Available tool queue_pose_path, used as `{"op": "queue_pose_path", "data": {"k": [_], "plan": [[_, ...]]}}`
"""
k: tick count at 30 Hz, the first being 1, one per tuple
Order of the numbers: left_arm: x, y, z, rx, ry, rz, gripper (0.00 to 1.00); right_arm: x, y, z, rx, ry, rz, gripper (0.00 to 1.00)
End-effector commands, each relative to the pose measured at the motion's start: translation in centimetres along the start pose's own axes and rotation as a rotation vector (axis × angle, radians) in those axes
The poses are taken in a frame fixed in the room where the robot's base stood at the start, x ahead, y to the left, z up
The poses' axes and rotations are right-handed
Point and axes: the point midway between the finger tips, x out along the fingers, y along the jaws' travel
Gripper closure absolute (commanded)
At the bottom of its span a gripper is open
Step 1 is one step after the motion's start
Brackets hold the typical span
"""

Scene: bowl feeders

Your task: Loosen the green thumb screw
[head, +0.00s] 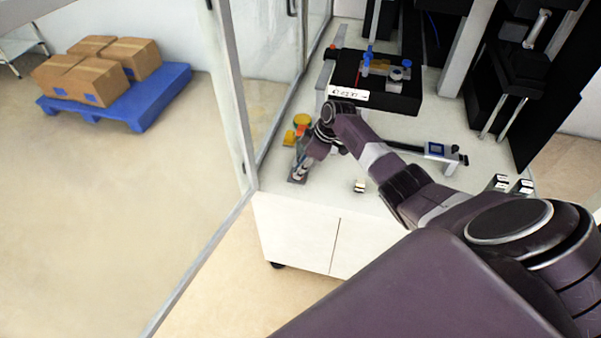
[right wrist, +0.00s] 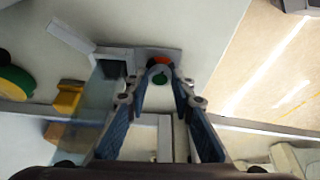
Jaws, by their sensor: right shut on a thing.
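In the right wrist view the green thumb screw (right wrist: 160,79) is a small green round part, with a red-orange part (right wrist: 158,62) just beyond it, on a grey metal piece. My right gripper (right wrist: 160,72) has its fingertips closed around the green screw, one on each side. In the head view my right gripper (head: 299,170) reaches down to the table's left front area and hides the screw there. My left gripper is in neither view.
Yellow parts (head: 301,121) stand just behind the gripper on the white table (head: 300,203). A black station (head: 385,100) with blue parts is further back. A small block (head: 360,186) lies to the right. Glass panels and a frame post (head: 232,90) border the left side.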

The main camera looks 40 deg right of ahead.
Motion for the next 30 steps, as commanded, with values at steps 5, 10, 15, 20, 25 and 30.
{"op": "queue_pose_path", "data": {"k": [5, 10, 15, 20, 25, 30], "plan": [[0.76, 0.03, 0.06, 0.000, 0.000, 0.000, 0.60, 0.13, 0.04, 0.15, -0.033, -0.003, -0.014, 1.00], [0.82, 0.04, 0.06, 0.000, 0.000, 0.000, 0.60, 0.06, 0.00, 0.15, -0.043, -0.004, -0.019, 1.00], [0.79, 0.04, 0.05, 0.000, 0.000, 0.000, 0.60, 0.04, -0.01, 0.15, -0.042, -0.005, -0.019, 1.00], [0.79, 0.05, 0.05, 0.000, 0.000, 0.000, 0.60, 0.05, -0.01, 0.15, -0.042, -0.005, -0.019, 0.73], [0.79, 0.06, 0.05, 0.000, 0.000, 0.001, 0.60, 0.03, 0.02, 0.10, -0.041, -0.003, -0.018, 0.60], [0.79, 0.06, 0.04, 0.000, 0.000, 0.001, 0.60, -0.01, 0.07, 0.05, -0.041, -0.002, -0.017, 0.60]]}}
